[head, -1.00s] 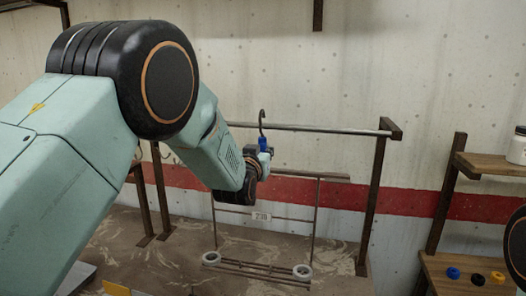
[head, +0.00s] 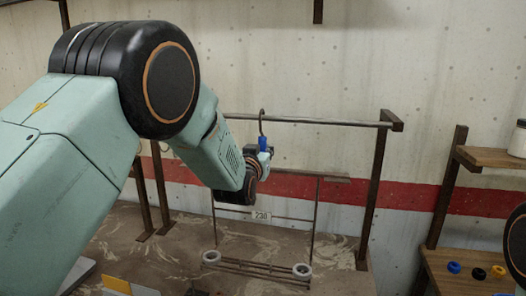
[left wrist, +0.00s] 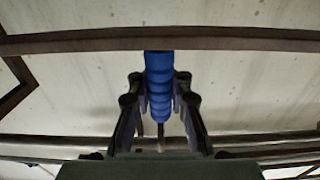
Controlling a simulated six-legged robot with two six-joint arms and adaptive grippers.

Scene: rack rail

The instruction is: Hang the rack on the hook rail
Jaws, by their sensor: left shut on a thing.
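The rack (head: 313,222) is a thin brown wire frame with a label reading 230, a lower shelf and two pale rings at its bottom corners. It hangs upright from my left gripper (head: 262,148). That gripper is shut on the rack's blue grip (head: 262,142), which also shows between the fingers in the left wrist view (left wrist: 159,85). The dark hook (head: 262,113) above the grip reaches slightly above the grey rail (head: 325,122). I cannot tell whether the hook is over the rail or only in front of it. My left forearm hides the rail's left part.
A brown post (head: 373,190) carries the rail's right end. A wooden shelf unit (head: 447,205) at the right holds a white jar (head: 518,140) and small coloured rings (head: 478,273). A concrete wall with a red band stands behind. Yellow and white pieces lie at the lower left.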

